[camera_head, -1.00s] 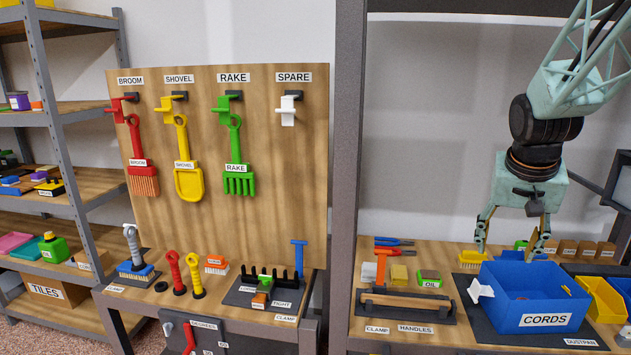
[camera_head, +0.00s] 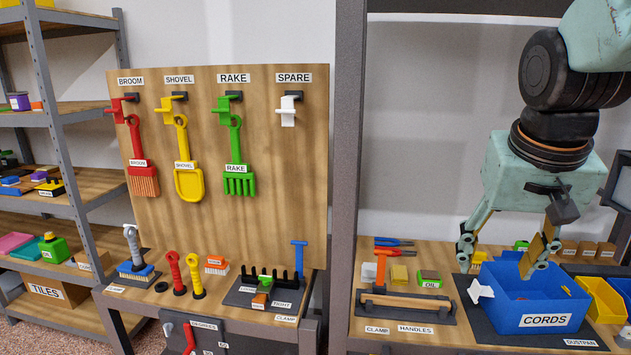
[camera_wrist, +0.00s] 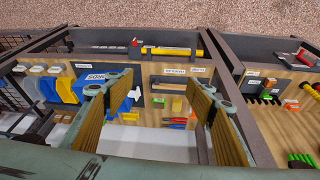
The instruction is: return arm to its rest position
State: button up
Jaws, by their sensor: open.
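My gripper (camera_head: 500,252) hangs at the right of the head view, pointing down. Its fingers are spread and nothing shows between them. In that view the fingertips overlap the blue CORDS bin (camera_head: 525,302); the gripper appears nearer to the camera than the bin. In the wrist view the open fingers (camera_wrist: 158,95) reach out over the workbench, with the blue bin (camera_wrist: 98,85) partly hidden behind the left finger.
A dark upright post (camera_head: 346,150) stands left of the arm. The tool board (camera_head: 270,150) holds a broom, shovel and rake. The wall space above the bench is clear.

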jog(key=s+a+n, duration=0.1)
jog(key=s+a, duration=0.4)
jog(key=s, duration=0.5)
jog(key=s+a+n+y, duration=0.1)
jog(key=s+a, duration=0.4)
jog(key=s, duration=0.6)
jog(key=shift+s+a+n+y, duration=0.2)
jog(key=shift+n+y, duration=0.1)
jog(key=shift+n, duration=0.3)
jog(key=shift+w+d, duration=0.1)
jog(key=shift+d, duration=0.05)
dwell(1.4)
